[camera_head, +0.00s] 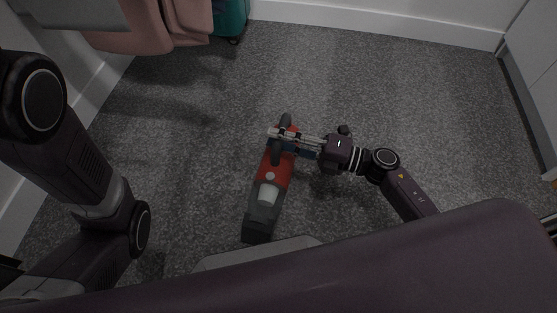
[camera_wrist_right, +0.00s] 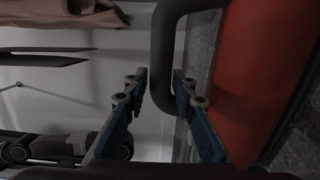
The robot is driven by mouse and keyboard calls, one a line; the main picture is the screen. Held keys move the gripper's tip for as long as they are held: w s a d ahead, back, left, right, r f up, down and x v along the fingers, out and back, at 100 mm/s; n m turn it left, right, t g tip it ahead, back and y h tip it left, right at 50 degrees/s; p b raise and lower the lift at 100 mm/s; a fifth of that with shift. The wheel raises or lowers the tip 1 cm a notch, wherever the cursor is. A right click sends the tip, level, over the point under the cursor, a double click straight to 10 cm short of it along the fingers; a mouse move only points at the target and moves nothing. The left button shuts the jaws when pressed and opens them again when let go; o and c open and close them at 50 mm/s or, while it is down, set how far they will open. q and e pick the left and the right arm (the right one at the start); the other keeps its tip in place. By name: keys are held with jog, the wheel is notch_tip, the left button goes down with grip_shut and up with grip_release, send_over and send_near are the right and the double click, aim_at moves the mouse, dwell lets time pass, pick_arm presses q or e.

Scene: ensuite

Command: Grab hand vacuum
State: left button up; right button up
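The hand vacuum (camera_head: 268,195) lies on the grey carpet in the middle of the head view. It has a red and dark grey body, with a dark handle at its far end. My right gripper (camera_head: 275,141) reaches in from the right over the handle end. In the right wrist view, the dark curved handle (camera_wrist_right: 163,62) passes between the two blue-padded fingers of the right gripper (camera_wrist_right: 160,90). The fingers stand apart, with small gaps showing beside the handle. The red body (camera_wrist_right: 262,70) is just to the right. My left gripper is out of view; only its arm shows.
A pink cloth (camera_head: 150,32) hangs at the upper left beside a teal case (camera_head: 230,18). A white wall and skirting (camera_head: 370,28) run along the back. A white cabinet (camera_head: 535,65) stands at the right. Carpet (camera_head: 400,100) is clear behind and right of the vacuum.

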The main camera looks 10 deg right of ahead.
grip_shut()
jog(key=shift+r, duration=0.15)
jog(key=shift+r, duration=0.15)
